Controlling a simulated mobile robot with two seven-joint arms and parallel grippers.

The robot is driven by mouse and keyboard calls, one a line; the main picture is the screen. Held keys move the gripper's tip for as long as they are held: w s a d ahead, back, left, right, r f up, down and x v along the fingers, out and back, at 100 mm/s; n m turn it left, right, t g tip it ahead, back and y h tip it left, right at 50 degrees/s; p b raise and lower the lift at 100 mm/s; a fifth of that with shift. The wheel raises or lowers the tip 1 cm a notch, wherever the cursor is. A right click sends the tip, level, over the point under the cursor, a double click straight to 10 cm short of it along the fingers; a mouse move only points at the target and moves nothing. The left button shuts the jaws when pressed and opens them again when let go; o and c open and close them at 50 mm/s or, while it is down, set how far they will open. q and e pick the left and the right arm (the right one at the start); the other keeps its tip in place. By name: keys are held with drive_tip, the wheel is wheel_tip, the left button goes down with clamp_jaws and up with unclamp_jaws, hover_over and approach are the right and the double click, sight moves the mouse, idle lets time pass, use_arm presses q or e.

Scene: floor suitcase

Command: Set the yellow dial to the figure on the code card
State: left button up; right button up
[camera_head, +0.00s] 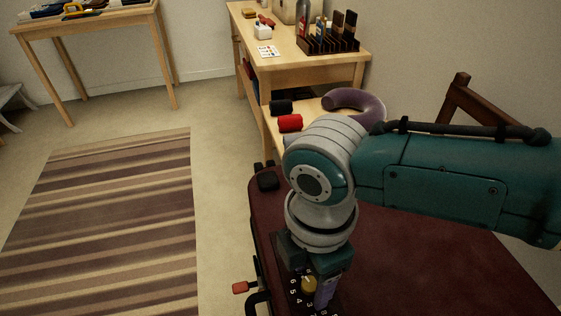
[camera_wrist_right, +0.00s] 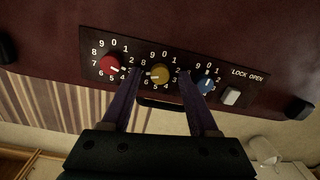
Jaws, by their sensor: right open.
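The yellow dial (camera_wrist_right: 160,75) is the middle one on a dark panel on the dark red suitcase (camera_head: 430,258). Its pale pointer mark faces left in the right wrist view, toward the lower-left figures; the exact figure is unclear. The dial also shows in the head view (camera_head: 309,285). My right gripper (camera_wrist_right: 160,77) is open, pointing at the panel, with one purple finger on each side of the yellow dial. I cannot tell whether they touch it. A small white card with coloured marks (camera_head: 268,51), probably the code card, lies on the wooden bench; its figures are unreadable. My left gripper is out of view.
A red dial (camera_wrist_right: 110,66) and a blue dial (camera_wrist_right: 206,84) flank the yellow one closely. A pale slider (camera_wrist_right: 230,96) sits below "LOCK OPEN". The wooden bench (camera_head: 318,62) stands behind the suitcase. A striped rug (camera_head: 110,220) lies on the floor left.

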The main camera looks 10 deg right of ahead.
sight(308, 280)
wheel_tip(308, 280, up, 10)
drive_tip(key=p, duration=0.3)
drive_tip(key=shift+w, duration=0.15)
